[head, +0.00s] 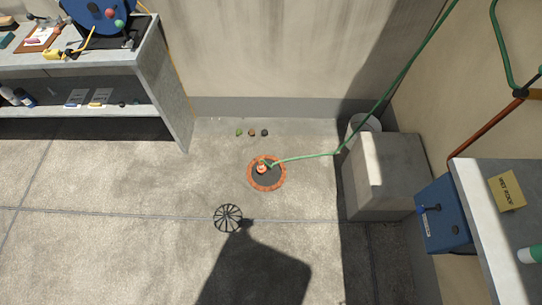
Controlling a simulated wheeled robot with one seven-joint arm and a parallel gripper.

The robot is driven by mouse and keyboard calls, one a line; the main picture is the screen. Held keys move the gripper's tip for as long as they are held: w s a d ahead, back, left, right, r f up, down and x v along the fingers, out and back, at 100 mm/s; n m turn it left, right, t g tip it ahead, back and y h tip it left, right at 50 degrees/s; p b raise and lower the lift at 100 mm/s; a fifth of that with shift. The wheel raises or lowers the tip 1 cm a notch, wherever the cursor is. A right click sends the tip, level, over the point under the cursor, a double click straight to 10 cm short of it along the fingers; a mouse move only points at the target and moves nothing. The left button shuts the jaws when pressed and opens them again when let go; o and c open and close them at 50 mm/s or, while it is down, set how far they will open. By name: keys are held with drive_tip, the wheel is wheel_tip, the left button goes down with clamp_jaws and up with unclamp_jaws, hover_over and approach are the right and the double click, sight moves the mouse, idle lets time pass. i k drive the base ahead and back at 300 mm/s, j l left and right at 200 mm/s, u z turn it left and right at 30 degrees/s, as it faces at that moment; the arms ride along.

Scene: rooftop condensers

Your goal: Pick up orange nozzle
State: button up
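The orange nozzle (262,169) looks like a small orange piece, at the inner end of a green hose (305,158). It is on a dark round patch with an orange ring (277,185) around it, set on the concrete floor. It is too small to tell whether it stands upright or leans. My gripper is not in view.
A black round grate (228,218) lies on the floor nearby. Small green, brown and dark lumps (252,133) lie near the wall. A cluttered shelf bench (150,65) stands left. Open floor lies left of the ring.

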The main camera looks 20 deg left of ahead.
sight(261, 168)
drive_tip(key=i+j+u, duration=0.5)
drive_tip(key=i, duration=0.45)
drive_tip(key=i+j+u, duration=0.25)
drive_tip(key=i, duration=0.25)
